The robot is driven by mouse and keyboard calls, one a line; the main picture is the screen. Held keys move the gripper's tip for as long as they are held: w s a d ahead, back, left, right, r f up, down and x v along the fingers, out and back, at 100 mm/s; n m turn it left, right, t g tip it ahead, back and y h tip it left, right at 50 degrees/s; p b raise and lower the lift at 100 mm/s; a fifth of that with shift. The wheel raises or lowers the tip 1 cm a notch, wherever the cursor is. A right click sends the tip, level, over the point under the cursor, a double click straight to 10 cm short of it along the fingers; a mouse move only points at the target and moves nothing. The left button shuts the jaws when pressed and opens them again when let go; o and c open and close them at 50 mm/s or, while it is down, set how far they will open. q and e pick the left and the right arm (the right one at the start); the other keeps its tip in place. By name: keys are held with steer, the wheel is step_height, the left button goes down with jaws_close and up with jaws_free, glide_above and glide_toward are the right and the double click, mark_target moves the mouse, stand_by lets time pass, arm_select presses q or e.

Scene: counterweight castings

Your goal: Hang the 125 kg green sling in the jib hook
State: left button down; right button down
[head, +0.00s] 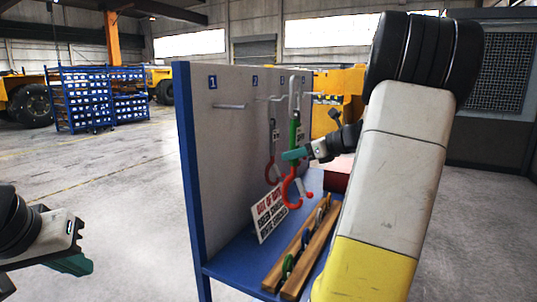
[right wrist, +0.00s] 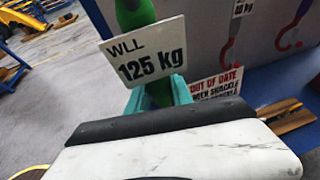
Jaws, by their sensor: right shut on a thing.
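The green sling (head: 295,131) is upright in front of the board, with a pale loop (head: 294,90) above it and a red hook (head: 289,190) below. My right gripper (head: 297,154) is shut on it. In the right wrist view, the green sling (right wrist: 134,12) runs down behind its white "WLL 125 kg" tag (right wrist: 148,54) to the teal fingers (right wrist: 158,92). I cannot tell whether its top loop still touches a peg. My left gripper (head: 77,262) is low at the left, apart from everything; its opening is unclear. I cannot make out the jib hook.
The numbered board (head: 225,140) has pegs; another red-hooked sling (head: 272,165) hangs left of the green one. An "out of date" sign (head: 268,213) leans below. A wooden rack (head: 278,273) lies on the blue shelf (head: 232,268). The floor at left is open.

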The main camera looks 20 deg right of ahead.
steer(key=s+d, duration=0.6)
steer(key=shift+s, duration=0.4)
stand_by(0.9)
steer(key=shift+r, duration=0.1)
steer(key=shift+s, duration=0.1)
stand_by(0.3)
